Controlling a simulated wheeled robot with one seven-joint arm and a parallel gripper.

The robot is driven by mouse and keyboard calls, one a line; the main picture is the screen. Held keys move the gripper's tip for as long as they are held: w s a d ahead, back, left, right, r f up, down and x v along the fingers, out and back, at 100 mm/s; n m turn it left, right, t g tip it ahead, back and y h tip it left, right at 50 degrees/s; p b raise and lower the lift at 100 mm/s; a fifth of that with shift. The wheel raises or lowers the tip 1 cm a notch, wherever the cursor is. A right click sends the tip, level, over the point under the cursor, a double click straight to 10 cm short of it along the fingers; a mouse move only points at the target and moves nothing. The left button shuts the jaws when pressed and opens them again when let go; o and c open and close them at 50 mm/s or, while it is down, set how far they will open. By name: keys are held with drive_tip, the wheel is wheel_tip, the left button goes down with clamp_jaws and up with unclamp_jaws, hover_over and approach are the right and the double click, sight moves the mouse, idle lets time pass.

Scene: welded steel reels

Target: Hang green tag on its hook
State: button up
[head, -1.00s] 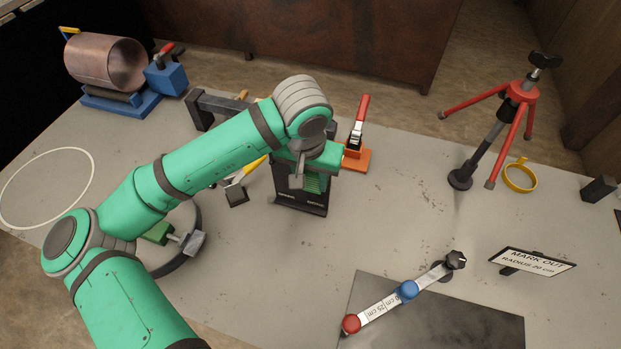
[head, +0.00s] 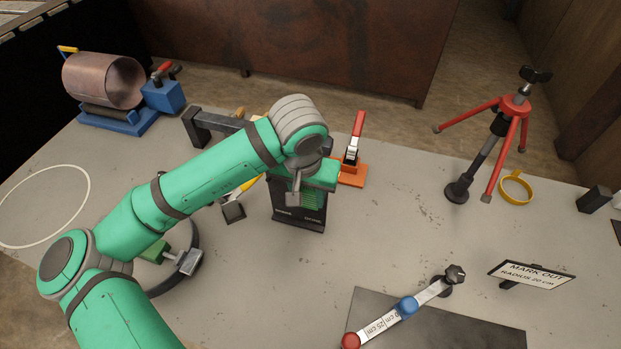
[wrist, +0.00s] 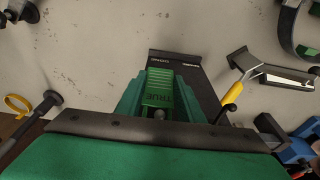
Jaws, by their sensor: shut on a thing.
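My gripper (wrist: 160,82) is shut on the green tag (wrist: 158,92), which shows between its green fingers in the wrist view with "TRUE" on its face. A small grey round part shows at the tag's near end; I cannot tell whether it is a hook. The black stand (wrist: 176,58) with white lettering is right behind the tag. In the head view my gripper (head: 315,176) is over the top of the black stand (head: 298,215), and green strips show on the stand's face. The hook itself is hidden, so I cannot tell whether the tag touches it.
An orange toggle clamp (head: 352,172) with a red handle stands close behind my gripper. A yellow-handled tool (head: 235,207) lies left of the stand. A red tripod (head: 497,140) and yellow ring (head: 515,188) are at right. The bench between stand and sign (head: 532,274) is mostly clear.

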drive_tip(key=o, duration=1.1)
drive_tip(key=shift+c, duration=0.2)
wheel_tip(320, 180, up, 11)
drive_tip(key=s, duration=0.1)
drive_tip(key=shift+s+a+f, duration=0.15)
drive_tip(key=shift+s+a, duration=0.15)
drive_tip(key=shift+s, duration=0.1)
